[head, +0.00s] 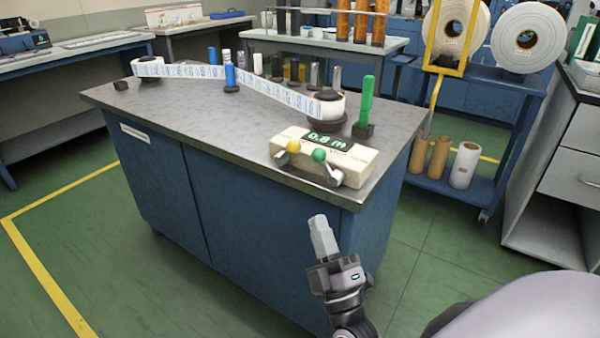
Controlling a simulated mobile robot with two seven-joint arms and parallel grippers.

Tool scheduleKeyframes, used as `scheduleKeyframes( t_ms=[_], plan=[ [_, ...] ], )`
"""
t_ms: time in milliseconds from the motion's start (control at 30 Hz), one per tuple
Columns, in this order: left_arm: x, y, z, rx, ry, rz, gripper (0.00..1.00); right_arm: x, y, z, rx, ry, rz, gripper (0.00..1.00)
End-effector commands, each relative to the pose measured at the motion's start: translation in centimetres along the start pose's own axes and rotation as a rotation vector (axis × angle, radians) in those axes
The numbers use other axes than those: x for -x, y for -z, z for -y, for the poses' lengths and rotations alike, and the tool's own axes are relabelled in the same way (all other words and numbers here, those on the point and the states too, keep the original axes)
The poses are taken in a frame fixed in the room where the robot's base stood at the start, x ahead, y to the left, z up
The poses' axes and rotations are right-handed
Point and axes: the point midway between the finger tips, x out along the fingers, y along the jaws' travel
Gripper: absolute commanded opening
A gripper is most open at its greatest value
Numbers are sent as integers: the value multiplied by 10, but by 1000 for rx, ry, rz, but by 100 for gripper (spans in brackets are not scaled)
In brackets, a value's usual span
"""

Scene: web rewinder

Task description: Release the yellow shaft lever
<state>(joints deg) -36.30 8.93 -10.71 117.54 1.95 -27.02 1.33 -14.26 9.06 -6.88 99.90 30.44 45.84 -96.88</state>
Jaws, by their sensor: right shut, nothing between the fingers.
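The yellow shaft lever (293,146) is a yellow ball knob on a short arm at the left of the front of a cream control box (345,160). A green-knobbed lever (319,155) sits just right of it on the same box. The box's display reads "0.8 m". My right gripper (319,222) is shut and empty, in front of the bench and below its top edge, apart from both levers. My left gripper is not in view.
The blue bench (200,108) has a grey top. A printed web runs from the left roll (148,67) to the right roll (326,104). A green upright handle (367,100) stands behind the box. A roll trolley (480,180) stands at right. The floor in front is clear.

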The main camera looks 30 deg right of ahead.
Motion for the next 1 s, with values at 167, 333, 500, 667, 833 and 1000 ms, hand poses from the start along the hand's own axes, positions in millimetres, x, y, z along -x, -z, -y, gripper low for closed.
scheduleKeyframes(
  t_ms=[167, 333, 500, 667, 833, 1000],
  plan=[
    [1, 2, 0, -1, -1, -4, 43, -36, 1, -2, -2, -6, -3, 0],
    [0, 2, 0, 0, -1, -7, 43, -70, 1, -1, -2, -4, -4, 0],
    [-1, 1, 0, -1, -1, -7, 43, -99, 1, 0, -1, -2, -4, 0],
    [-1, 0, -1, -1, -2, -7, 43, -117, 1, 0, -1, 1, -3, 0],
    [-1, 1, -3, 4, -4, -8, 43, -125, 1, 0, -2, 1, -2, 0],
    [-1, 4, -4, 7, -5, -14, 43, -127, 1, 0, -2, 2, -2, 0]
  ],
)
